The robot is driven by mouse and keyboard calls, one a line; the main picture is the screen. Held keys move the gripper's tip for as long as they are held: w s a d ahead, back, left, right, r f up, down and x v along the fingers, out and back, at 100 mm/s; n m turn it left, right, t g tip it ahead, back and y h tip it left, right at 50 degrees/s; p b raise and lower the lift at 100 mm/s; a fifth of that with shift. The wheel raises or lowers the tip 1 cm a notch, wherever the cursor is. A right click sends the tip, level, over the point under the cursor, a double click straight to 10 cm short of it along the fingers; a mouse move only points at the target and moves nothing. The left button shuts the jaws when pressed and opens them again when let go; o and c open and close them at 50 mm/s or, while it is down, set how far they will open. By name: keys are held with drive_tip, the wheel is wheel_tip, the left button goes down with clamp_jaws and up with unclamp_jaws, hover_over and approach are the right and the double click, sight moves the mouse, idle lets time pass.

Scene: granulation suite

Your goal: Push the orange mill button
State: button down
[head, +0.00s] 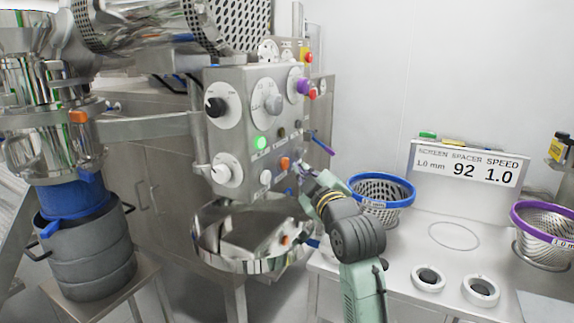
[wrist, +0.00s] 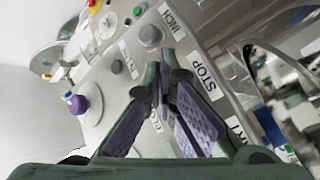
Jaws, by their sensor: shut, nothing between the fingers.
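The orange button (head: 284,163) sits low on the right part of the steel control panel (head: 237,92) in the head view. My gripper (head: 300,172) is just right of it there, close to the panel; I cannot tell whether it touches. In the wrist view my gripper (wrist: 164,70) is shut and empty, its fingertips over the panel face between the labels INCH and STOP. The orange button does not show in the wrist view; the fingers may hide it.
A lit green button (head: 260,142), a white button (head: 265,177) and a purple knob (head: 304,86) are on the panel. A steel bowl (head: 215,262) stands below it. A blue-rimmed basket (head: 382,190) stands on the bench to the right.

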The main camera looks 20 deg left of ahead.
drive_tip(key=shift+a, duration=0.95)
idle(0.8)
idle(0.3)
drive_tip(key=shift+d, duration=0.95)
drive_tip(key=d+b, duration=0.1)
drive_tip(key=d, duration=0.4)
drive_tip(key=shift+s, duration=0.15)
idle(0.6)
